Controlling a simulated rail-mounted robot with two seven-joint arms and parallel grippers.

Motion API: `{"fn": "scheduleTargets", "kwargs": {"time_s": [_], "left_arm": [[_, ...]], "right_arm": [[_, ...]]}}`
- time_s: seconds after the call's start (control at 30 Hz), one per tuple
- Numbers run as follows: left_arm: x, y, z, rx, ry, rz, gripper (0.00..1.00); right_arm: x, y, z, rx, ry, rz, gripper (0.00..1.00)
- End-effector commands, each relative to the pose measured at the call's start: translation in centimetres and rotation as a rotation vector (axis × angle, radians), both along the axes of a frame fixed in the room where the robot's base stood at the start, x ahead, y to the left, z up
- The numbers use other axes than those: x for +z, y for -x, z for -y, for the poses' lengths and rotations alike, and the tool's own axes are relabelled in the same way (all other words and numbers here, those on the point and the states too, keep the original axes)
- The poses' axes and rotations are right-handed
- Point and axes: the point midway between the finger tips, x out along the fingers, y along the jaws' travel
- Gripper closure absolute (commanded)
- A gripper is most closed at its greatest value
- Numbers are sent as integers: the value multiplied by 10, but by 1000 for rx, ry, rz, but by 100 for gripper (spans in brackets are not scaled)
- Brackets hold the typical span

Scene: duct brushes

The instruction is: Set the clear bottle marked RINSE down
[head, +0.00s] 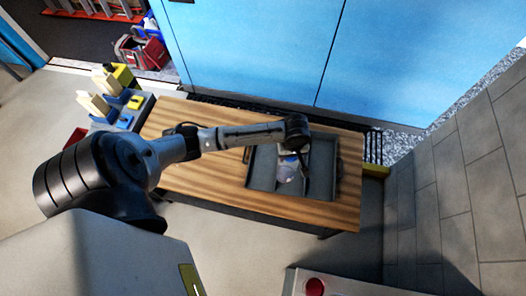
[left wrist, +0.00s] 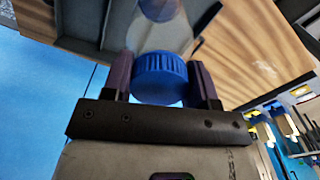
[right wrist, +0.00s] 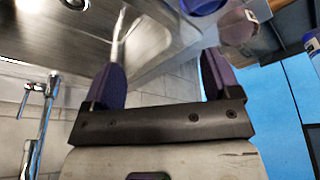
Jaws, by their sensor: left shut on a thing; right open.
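The clear bottle (head: 286,173) shows in the head view at the middle of a grey divided tray (head: 322,172) on the wooden table. My left gripper (head: 301,150) is above it. In the left wrist view my left gripper (left wrist: 163,85) is shut on the bottle's ribbed blue cap (left wrist: 160,76); the clear body extends beyond it. I cannot read RINSE, nor tell whether the bottle's base touches the tray floor. My right gripper (right wrist: 163,85) is open and empty in the right wrist view, fingers wide apart.
The wooden table (head: 200,178) has bare room left of the tray. Caddies with brushes (head: 120,100) stand past its left end. A metal sink (right wrist: 60,40) and a tap (right wrist: 38,115) show in the right wrist view. Blue panels (head: 250,50) stand behind the table.

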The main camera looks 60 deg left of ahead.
Motion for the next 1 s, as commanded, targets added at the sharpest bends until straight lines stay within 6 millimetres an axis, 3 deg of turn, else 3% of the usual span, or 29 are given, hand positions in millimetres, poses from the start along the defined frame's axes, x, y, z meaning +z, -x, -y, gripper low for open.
{"fn": "scheduleTargets", "kwargs": {"time_s": [0.17,0.63,0.8,1.0], "left_arm": [[-17,11,-16,39,-1,-1,87],[-70,40,-100,42,-3,-1,87],[-79,44,-115,41,0,1,87],[-87,45,-119,39,2,2,87]], "right_arm": [[-3,0,-2,-3,-5,1,17],[-8,-1,-2,-3,-7,3,17],[-9,-1,-1,-1,-4,3,17],[-11,-1,0,2,1,3,17]]}}
